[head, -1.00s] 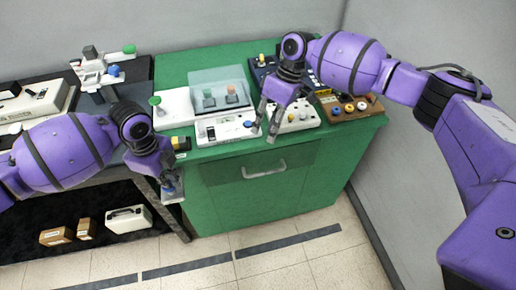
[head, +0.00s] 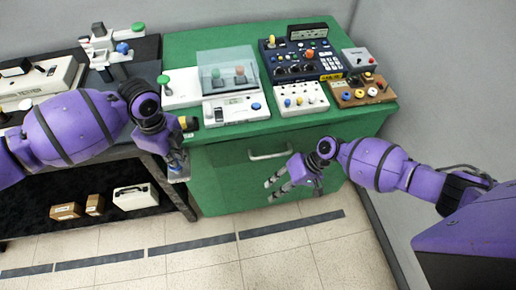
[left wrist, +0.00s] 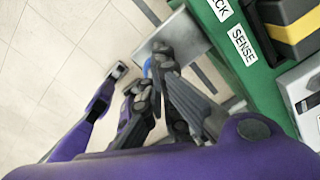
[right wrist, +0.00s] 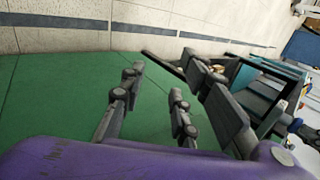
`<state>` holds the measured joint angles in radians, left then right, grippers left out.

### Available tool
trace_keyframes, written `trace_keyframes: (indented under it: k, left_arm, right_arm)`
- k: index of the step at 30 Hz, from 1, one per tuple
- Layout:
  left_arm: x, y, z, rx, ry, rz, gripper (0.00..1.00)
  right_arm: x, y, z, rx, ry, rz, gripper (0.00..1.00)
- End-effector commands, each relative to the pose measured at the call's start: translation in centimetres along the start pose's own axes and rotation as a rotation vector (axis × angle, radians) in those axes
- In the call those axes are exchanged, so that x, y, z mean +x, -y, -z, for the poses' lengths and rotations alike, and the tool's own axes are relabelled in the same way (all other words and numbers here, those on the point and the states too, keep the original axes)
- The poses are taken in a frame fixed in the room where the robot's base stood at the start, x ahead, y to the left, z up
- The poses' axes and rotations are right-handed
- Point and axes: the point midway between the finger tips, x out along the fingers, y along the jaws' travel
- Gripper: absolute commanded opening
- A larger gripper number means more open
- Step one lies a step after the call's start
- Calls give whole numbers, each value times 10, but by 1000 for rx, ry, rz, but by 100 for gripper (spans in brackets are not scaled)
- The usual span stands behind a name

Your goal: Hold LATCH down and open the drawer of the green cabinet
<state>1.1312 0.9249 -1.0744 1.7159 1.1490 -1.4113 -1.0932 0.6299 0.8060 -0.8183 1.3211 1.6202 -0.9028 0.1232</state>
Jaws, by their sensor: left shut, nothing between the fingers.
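The green cabinet (head: 225,185) stands in the middle of the head view, with its drawer front (head: 228,155) flush and a pale bar handle (head: 268,155) on it. My right gripper (head: 271,189) is open and empty in front of the cabinet, below the handle. My left gripper (head: 178,166) is shut at the cabinet's left front corner, by a grey plate (left wrist: 187,38) with a blue part (left wrist: 147,66). I cannot tell if it presses the plate. The cabinet edge carries a SENSE label (left wrist: 241,45) and one ending in CK. I cannot read a LATCH label.
Several devices stand on the cabinet top, among them a clear-covered box (head: 228,73), a dark blue console (head: 300,63) and a wooden block with knobs (head: 362,92). A dark shelf (head: 105,232) with boxes is at the left. The floor in front (head: 290,265) is clear.

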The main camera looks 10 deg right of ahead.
Motion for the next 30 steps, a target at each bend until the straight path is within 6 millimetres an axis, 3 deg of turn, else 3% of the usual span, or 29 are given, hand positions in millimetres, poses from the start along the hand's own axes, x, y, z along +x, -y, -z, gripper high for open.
trace_keyframes:
  k: [1,3,6,8,13,18,21,26,30]
  left_arm:
    - [1,-1,-1,-1,1,-2,0]
    - [1,-1,-1,-1,1,-2,0]
    - [1,-1,-1,-1,2,-2,0]
    - [1,-1,-1,-1,2,-2,0]
    - [1,-1,-1,-1,2,-2,0]
    - [1,-1,-1,-2,2,-2,0]
    - [1,-1,-1,-2,2,-2,0]
    - [1,-1,-1,-2,2,-3,0]
    - [1,-1,-1,-1,2,-3,0]
  right_arm:
    - [29,21,-6,45,-74,60,29]
    - [54,46,-3,118,-203,131,29]
    - [70,75,4,247,-398,241,29]
    - [69,87,9,334,-523,306,29]
    - [32,89,17,587,-887,464,29]
    - [-21,61,4,760,-1188,551,29]
    - [-44,48,-6,811,-1300,575,29]
    - [-60,38,-10,838,-1378,589,29]
    - [-59,36,7,838,-1383,591,29]
